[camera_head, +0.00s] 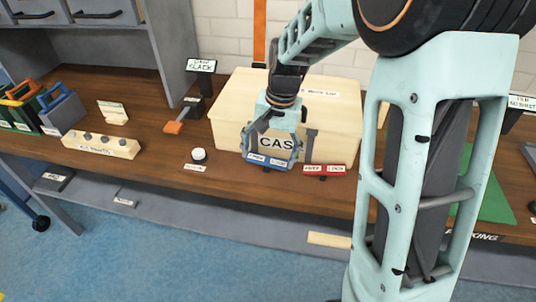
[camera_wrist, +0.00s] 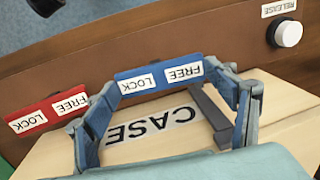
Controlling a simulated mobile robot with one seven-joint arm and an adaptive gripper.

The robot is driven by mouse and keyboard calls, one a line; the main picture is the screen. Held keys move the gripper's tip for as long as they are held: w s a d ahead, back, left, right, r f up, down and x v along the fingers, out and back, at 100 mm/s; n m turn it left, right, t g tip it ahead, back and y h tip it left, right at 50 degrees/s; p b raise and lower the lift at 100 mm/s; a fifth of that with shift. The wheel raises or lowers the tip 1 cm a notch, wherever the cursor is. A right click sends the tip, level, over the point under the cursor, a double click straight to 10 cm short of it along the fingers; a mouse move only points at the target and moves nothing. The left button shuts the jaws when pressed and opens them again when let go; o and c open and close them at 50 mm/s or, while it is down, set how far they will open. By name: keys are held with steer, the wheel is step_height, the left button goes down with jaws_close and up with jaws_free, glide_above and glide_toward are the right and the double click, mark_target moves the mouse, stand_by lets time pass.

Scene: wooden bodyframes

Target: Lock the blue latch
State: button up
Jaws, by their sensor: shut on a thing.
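The blue latch (camera_wrist: 160,79) is a bar with FREE and LOCK labels along the front of the pale case (camera_wrist: 50,160). In the head view the blue latch (camera_head: 267,161) shows at the case's lower front edge. My gripper (camera_wrist: 172,82) spans the blue latch with one fingertip at each end, shut on it. In the head view my gripper (camera_head: 270,155) comes down from above. A dark grey arm (camera_wrist: 211,118) lies on the case near the FREE label, beside my finger.
The red latch (camera_head: 324,169) with similar labels sits close to the right of the blue one. A white release button (camera_head: 198,155) stands to the left on the wooden bench (camera_head: 150,182). A labelled wooden block (camera_head: 100,145) is farther left.

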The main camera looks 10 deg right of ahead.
mark_target(279, 163)
steer(key=shift+d+y, duration=0.1)
steer(key=shift+y, duration=0.3)
steer(key=shift+c, duration=0.2)
steer(key=o, duration=1.2)
steer(key=v, duration=1.2)
steer(key=shift+s, duration=0.25)
